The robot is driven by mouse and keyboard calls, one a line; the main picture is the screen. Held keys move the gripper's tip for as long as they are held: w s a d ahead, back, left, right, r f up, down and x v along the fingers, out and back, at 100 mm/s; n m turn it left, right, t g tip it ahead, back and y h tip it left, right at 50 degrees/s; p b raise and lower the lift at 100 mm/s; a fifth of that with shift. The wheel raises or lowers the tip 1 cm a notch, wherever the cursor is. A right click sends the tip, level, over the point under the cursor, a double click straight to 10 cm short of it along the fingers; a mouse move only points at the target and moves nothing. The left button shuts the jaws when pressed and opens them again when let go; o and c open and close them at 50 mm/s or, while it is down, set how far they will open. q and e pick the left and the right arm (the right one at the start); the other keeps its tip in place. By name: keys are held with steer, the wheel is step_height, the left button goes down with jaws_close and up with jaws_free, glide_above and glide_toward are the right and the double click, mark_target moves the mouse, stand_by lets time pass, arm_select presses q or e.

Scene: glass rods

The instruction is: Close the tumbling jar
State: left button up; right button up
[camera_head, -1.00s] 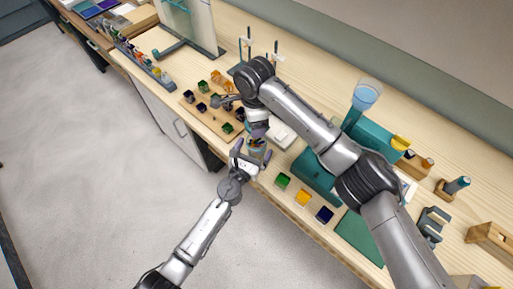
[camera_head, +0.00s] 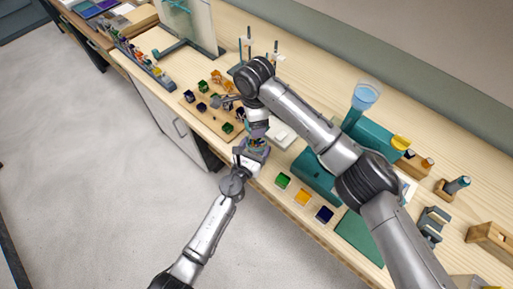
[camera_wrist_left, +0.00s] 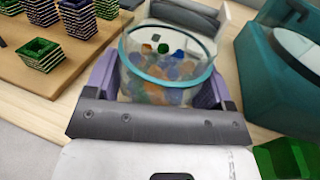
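The tumbling jar (camera_wrist_left: 165,68) is a clear open-topped jar with a teal rim and coloured glass pieces inside. In the head view the jar (camera_head: 257,148) is mostly hidden at the bench's front edge. My left gripper (camera_head: 256,152) is around it from the front. In the left wrist view the purple fingers of the left gripper (camera_wrist_left: 164,85) are spread wide, one on each side of the jar; I see no clear contact. My right gripper (camera_head: 258,132) hangs over the jar, its fingertips mostly hidden. I cannot make out a lid.
A wooden board (camera_head: 212,121) with small coloured glass cups lies left of the jar. A teal machine (camera_head: 316,176) stands to the right, with green, yellow and blue trays (camera_head: 302,197) in front. My right arm crosses above the bench.

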arm_select(q)
steer(key=c, duration=0.8)
arm_select(e)
steer(key=shift+f, duration=2.5)
steer(key=shift+f, duration=0.15)
steer(key=shift+f, duration=0.7)
steer(key=shift+f, duration=0.55)
arm_select(q)
steer(key=c, duration=0.4)
steer(key=shift+c, duration=0.3)
arm_select(e)
steer(key=m, duration=0.6)
steer(key=shift+w+a, duration=0.1)
steer(key=shift+a, duration=0.05)
steer(key=m, duration=0.5)
steer(key=shift+w, duration=0.1)
steer(key=shift+w+d+m, duration=0.1)
steer(key=shift+d+m, duration=0.15)
steer(key=shift+m, duration=1.05)
